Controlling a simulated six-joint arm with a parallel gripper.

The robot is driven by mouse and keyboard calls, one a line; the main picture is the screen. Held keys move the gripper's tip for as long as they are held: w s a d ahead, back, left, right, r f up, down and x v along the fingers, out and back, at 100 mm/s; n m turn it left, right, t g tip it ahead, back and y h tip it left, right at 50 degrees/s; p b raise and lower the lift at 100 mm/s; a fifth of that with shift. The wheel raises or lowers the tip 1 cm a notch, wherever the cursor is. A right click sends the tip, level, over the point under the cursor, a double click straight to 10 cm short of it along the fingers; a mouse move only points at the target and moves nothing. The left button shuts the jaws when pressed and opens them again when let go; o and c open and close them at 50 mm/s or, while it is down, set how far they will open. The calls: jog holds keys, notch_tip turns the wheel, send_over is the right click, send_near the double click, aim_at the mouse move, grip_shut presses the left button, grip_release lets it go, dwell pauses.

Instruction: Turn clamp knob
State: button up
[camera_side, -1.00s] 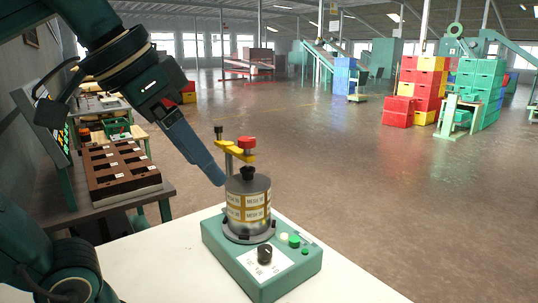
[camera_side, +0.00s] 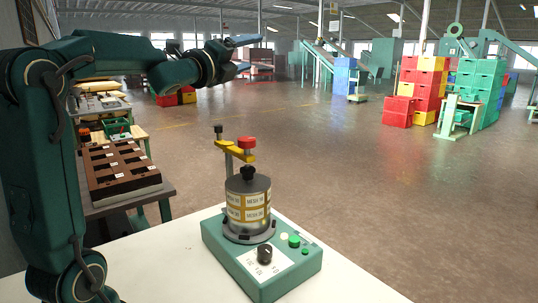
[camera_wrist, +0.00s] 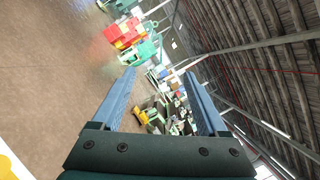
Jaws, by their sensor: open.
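The sorter machine with its green base (camera_side: 222,250) stands on the white table in the side view. A grey drum (camera_side: 247,184) with yellow-and-white labels stands upright on the base, topped by a black knob (camera_side: 248,173). A post behind the drum carries a yellow clamp arm (camera_side: 236,152) with a red clamp knob (camera_side: 246,142) on it. My gripper (camera_side: 250,40) is raised high above the machine, pointing right, well apart from the clamp. In the wrist view my gripper (camera_wrist: 160,82) has two blue fingers spread apart with nothing between them.
A black dial (camera_side: 264,253) and green buttons (camera_side: 294,240) sit on the base's front. A brown slotted tray (camera_side: 118,172) lies on a side bench at left. The white table (camera_side: 345,285) is clear right of the machine. Coloured crates (camera_side: 415,92) stand far back.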

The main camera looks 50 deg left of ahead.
aim_at(239, 139)
jog(key=s+d+f+m+g+h, duration=0.1)
jog(key=s+f+m+h, duration=0.1)
jog(key=f+m+h, duration=0.3)
jog(key=s+d+f+m+g+h, duration=0.1)
jog(key=s+d+f+m+h, duration=0.1)
jog(key=f+m+h, duration=0.3)
jog(key=s+d+f+m+g+h, duration=0.1)
jog(key=f+m+h, duration=0.4)
jog(key=m, duration=0.6)
jog(key=shift+s+d+f+h, duration=0.15)
jog(key=shift+s+d+f, duration=0.2)
jog(key=shift+f, duration=0.2)
jog(key=shift+s+d+f+h, duration=0.15)
jog(key=shift+s+d+f, duration=0.15)
jog(key=shift+f, duration=0.25)
jog(key=shift+w+d+f, duration=0.1)
jog(key=shift+w+d, duration=0.05)
jog(key=shift+w, duration=0.1)
jog(key=shift+x, duration=2.3)
grip_shut()
